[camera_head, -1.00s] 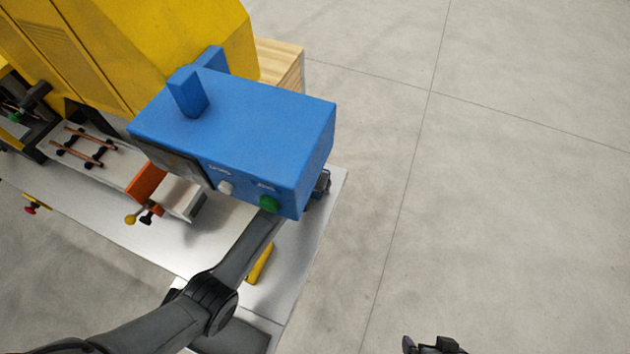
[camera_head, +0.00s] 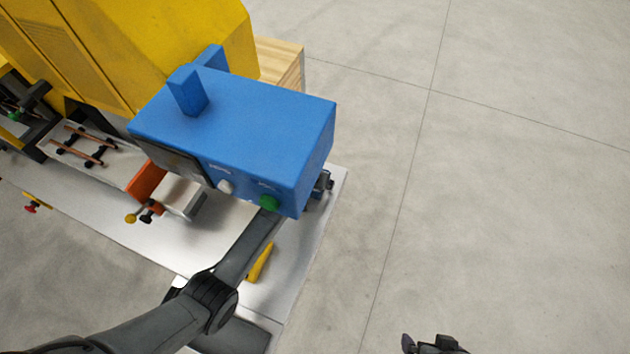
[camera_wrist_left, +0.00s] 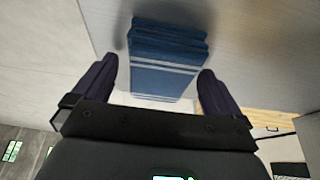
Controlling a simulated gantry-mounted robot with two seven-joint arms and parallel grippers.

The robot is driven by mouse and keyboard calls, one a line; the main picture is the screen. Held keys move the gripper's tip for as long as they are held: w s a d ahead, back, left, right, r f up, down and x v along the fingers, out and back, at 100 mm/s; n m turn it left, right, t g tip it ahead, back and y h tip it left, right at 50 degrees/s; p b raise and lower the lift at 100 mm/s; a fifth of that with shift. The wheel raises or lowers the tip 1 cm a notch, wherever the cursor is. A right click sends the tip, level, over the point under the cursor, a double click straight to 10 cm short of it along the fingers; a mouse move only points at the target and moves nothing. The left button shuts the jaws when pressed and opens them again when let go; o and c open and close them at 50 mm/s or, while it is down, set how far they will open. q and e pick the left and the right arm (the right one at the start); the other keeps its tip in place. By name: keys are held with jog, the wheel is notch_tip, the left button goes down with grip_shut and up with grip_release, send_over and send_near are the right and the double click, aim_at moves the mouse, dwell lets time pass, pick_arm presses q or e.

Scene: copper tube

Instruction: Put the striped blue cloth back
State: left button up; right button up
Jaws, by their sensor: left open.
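The striped blue cloth (camera_wrist_left: 165,62), folded in layers with pale stripes, shows in the left wrist view on a light grey surface. My left gripper (camera_wrist_left: 158,70) is open, its two dark fingers apart on either side of the cloth's lower part in that picture. I cannot tell whether they touch it. In the head view the cloth is hidden, and only a small dark part of my left gripper (camera_head: 324,184) shows past the blue control box (camera_head: 245,125). My right gripper (camera_head: 435,345) is cut off at the bottom edge, over the floor; its jaws are unclear.
The blue box hangs over my left forearm and the grey table (camera_head: 300,245). A yellow machine (camera_head: 130,45) fills the upper left. Copper tubes (camera_head: 90,145) lie on supports at the left. A yellow object (camera_head: 261,262) lies beside my forearm. The right side is open floor.

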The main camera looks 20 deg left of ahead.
pick_arm(q)
jog(key=shift+v, duration=3.7)
jog(key=shift+r, duration=0.1)
